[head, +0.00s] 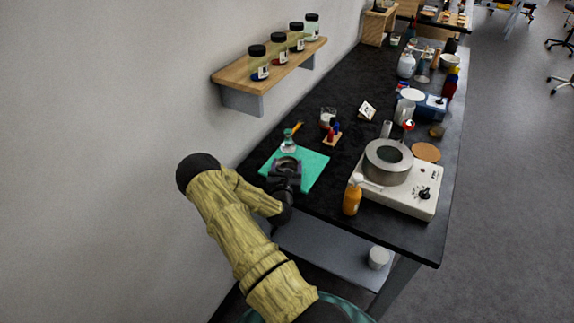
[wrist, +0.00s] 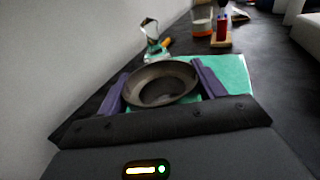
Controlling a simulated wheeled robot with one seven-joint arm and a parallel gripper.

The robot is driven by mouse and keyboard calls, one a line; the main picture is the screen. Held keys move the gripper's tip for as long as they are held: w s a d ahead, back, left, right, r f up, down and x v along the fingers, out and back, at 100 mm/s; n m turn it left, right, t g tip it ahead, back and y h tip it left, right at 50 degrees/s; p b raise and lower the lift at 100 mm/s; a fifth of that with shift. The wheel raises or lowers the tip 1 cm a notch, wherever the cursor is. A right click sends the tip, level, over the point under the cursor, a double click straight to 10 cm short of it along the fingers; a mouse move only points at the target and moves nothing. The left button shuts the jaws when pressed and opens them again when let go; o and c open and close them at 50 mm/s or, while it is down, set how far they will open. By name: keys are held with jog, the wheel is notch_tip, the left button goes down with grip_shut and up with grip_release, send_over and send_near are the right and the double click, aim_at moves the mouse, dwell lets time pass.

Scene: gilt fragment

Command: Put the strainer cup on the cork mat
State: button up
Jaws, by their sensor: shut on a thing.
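The strainer cup looks like a dark grey metal bowl with a wide rim and shows in the wrist view (wrist: 161,76). My gripper (head: 285,168) is shut on it, with one purple finger at each side of the rim. The cup is over the teal mat (head: 314,171) at the left of the bench. I cannot tell whether it touches the mat. The cork mat (head: 426,152) is a flat round tan disc on the bench, bare, to the right of my gripper, behind the hotplate.
A white hotplate (head: 405,195) with a steel ring (head: 387,160) and an orange bottle (head: 352,197) stand between my gripper and the cork mat. A glass flask (head: 288,142) stands just behind the cup. Red and blue vials (head: 333,132) and a red-topped item (head: 407,128) stand farther back.

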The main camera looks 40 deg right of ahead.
jog(key=shift+f, duration=0.15)
jog(key=o, duration=1)
jog(key=shift+c, duration=0.2)
jog(key=shift+r, duration=0.2)
jog(key=b+v, duration=0.3)
jog(key=v, duration=0.9)
